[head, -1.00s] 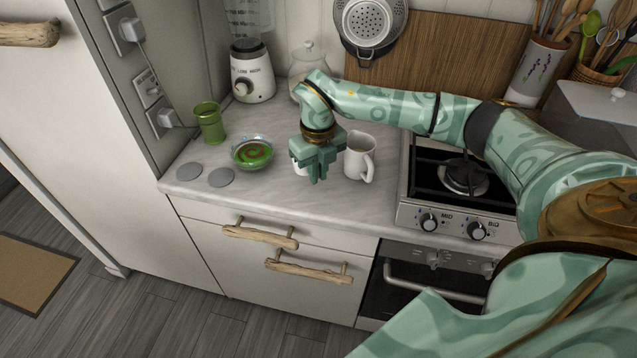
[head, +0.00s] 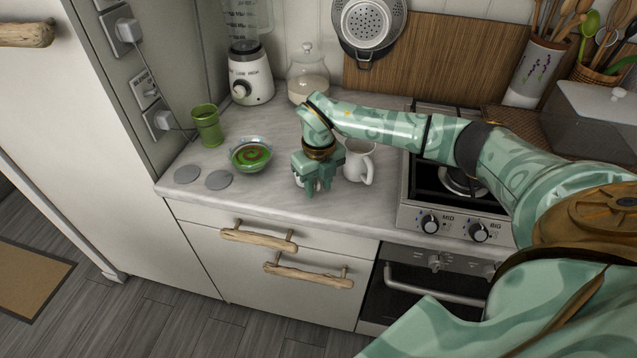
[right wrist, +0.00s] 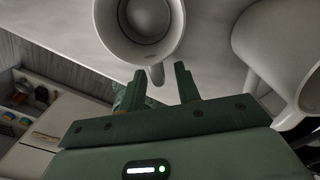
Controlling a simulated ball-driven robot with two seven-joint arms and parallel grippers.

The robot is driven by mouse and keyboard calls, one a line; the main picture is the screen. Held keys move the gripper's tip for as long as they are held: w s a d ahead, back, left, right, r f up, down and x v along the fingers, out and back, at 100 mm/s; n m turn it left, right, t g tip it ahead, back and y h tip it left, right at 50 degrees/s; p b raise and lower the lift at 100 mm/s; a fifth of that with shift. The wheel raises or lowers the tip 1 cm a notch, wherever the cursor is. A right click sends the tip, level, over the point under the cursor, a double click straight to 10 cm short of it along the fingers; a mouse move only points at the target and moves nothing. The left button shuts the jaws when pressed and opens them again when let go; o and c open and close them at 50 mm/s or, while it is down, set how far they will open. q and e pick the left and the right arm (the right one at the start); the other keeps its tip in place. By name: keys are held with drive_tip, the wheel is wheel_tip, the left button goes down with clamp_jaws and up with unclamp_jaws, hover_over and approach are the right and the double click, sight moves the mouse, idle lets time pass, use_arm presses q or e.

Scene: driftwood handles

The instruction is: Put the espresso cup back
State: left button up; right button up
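The white espresso cup (right wrist: 138,52) stands on the counter, its open top and small handle showing in the right wrist view. In the head view it is mostly hidden behind my right gripper (head: 318,188). In the right wrist view my right gripper (right wrist: 161,82) is open, its two fingers apart and the cup's handle between or just beyond their tips. I cannot tell whether they touch the handle. My left gripper is not in view.
The stove (head: 458,180) is right.

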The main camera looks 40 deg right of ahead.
drive_tip(key=shift+r, duration=0.1)
wheel_tip(320, 180, up, 12)
drive_tip(key=p, duration=0.2)
drive_tip(key=shift+r, duration=0.1)
idle(0.3)
